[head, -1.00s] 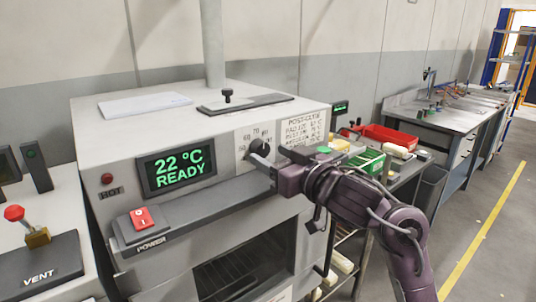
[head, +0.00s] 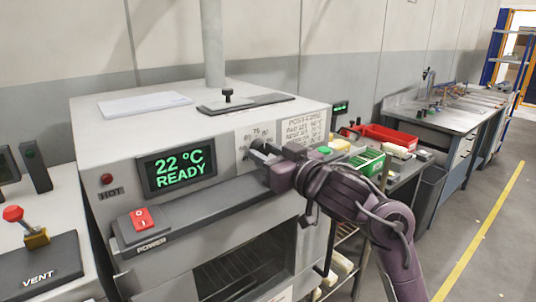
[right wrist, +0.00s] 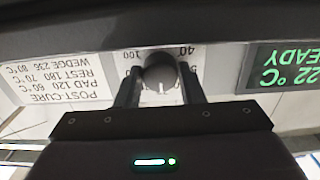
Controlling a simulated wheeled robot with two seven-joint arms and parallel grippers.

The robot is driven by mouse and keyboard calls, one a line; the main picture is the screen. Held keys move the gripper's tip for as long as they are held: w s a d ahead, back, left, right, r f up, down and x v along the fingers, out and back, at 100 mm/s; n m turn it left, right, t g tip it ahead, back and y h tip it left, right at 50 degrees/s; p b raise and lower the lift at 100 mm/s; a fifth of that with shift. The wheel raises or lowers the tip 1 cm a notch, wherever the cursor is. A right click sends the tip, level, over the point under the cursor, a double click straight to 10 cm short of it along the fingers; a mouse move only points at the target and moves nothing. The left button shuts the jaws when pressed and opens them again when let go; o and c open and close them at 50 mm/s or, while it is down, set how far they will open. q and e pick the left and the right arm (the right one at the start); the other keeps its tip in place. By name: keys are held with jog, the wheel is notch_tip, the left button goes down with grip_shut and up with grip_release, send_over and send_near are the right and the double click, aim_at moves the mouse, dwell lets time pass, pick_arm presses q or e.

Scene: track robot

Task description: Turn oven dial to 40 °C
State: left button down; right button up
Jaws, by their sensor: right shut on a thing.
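The oven (head: 215,215) has a display (head: 178,171) reading 22 °C READY. The dark round dial (right wrist: 159,70) is on its front panel, right of the display in the head view. My right gripper (right wrist: 159,82) is shut on the dial, with one finger on each side. In the right wrist view the scene is upside down; 40 shows at the dial's upper right and 100 at its upper left. The dial's white mark points down there, away from the 40. In the head view my right gripper (head: 262,154) hides much of the dial. My left gripper is not in view.
A red power switch (head: 140,218) sits lower left on the oven. A ledge (head: 210,202) runs below the panel. The post-cure card (head: 303,130) is right of the dial. A vent lever (head: 25,226) stands at left. Red bins (head: 392,135) and a workbench stand at right.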

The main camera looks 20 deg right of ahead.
jog(key=shift+n, duration=0.3)
jog(key=n, duration=0.4)
jog(key=shift+d+n, duration=0.1)
jog(key=shift+n, duration=0.2)
jog(key=n+b, duration=0.1)
jog(key=n, duration=0.2)
jog(key=shift+n, duration=0.4)
jog(key=n+b, duration=0.1)
jog(key=n, duration=0.1)
jog(key=shift+f+n, duration=0.1)
jog(key=shift+n, duration=0.2)
jog(key=n+b, duration=0.2)
jog(key=n, duration=0.4)
jog(key=shift+b, duration=0.35)
jog(key=n+b, duration=0.2)
jog(key=n, duration=0.4)
